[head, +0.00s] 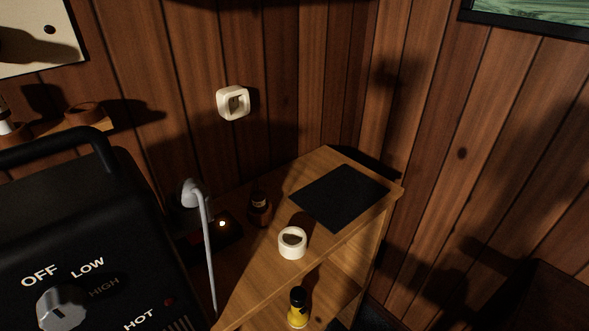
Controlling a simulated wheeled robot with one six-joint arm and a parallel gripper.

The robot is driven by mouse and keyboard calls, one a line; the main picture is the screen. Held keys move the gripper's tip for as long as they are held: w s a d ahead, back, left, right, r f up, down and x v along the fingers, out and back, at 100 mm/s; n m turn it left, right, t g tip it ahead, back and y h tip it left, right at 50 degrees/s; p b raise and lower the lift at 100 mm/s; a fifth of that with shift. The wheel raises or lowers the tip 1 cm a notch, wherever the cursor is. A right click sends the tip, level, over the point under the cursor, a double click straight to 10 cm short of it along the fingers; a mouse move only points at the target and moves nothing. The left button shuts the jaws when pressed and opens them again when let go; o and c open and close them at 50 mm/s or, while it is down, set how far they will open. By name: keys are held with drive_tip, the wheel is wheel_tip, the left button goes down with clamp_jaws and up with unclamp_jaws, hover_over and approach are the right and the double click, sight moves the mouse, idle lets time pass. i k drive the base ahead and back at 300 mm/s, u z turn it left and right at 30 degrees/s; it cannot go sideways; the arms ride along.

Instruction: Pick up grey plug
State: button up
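A light grey piece (190,194) with a rounded head and a long thin grey stem or cord running down from it stands out left of centre. It may be the grey plug, but I cannot tell for sure. It appears in front of the shelf's left part, and the lower end of its stem runs down beside the black appliance. I cannot tell what it rests on or hangs from. My gripper is not in view.
A black appliance (95,240) with a knob fills the lower left. A wooden shelf unit (260,285) holds a black mat (340,197), white ring (292,243), dark bottle (260,208) and yellow bottle (298,308). A white square fitting (233,102) is on the wall.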

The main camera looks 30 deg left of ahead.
sight(182, 197)
drive_tip(key=z, duration=0.2)
drive_tip(key=k, duration=1.05)
drive_tip(key=u, duration=1.9)
